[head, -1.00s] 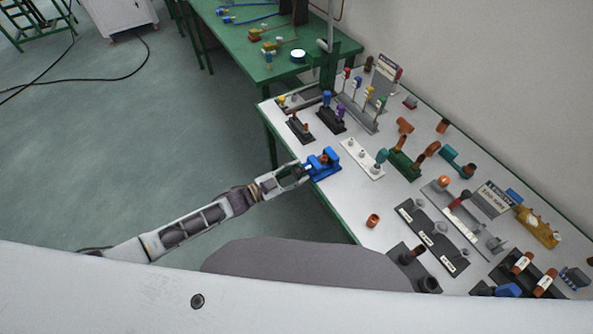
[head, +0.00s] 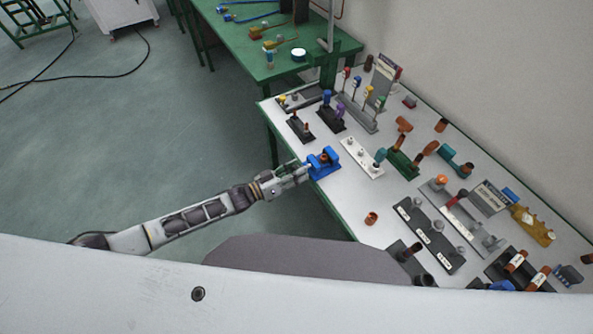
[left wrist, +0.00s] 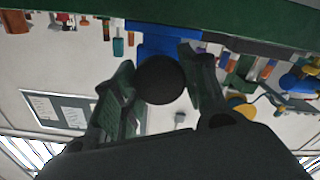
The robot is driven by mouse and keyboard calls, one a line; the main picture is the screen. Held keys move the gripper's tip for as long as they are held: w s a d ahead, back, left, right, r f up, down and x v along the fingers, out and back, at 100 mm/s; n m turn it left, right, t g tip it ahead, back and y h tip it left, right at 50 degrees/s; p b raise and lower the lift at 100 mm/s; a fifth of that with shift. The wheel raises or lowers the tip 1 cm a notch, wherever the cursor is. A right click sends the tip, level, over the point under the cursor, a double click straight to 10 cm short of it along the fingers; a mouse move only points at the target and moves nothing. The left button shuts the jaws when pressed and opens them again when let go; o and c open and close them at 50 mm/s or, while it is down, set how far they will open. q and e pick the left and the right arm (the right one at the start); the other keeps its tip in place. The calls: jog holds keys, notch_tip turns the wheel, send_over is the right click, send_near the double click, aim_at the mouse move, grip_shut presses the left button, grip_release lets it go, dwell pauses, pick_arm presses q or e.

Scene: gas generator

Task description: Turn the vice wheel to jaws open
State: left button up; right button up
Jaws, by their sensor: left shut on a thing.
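A blue vice (head: 323,162) sits at the left front edge of the white-topped table. It also shows in the left wrist view (left wrist: 165,42), behind a round dark wheel (left wrist: 160,79). My left gripper (head: 305,170) reaches the vice from the left. In the left wrist view its two fingers (left wrist: 158,84) stand on either side of the wheel and are shut on it. The gripper covers the wheel in the head view, and the jaw gap is too small to judge. My right gripper is not in view.
The table (head: 338,203) holds several fixtures, including a white strip (head: 361,157), dark blocks (head: 331,118) and a green holder (head: 402,165) to the right of the vice. The floor to the left is open.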

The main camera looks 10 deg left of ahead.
pick_arm(q)
jog(key=shift+n, duration=0.3)
jog(key=shift+f, duration=0.1)
jog(key=o, duration=1)
jog(key=shift+o, duration=0.2)
jog(key=v, duration=1.2)
dwell(0.5)
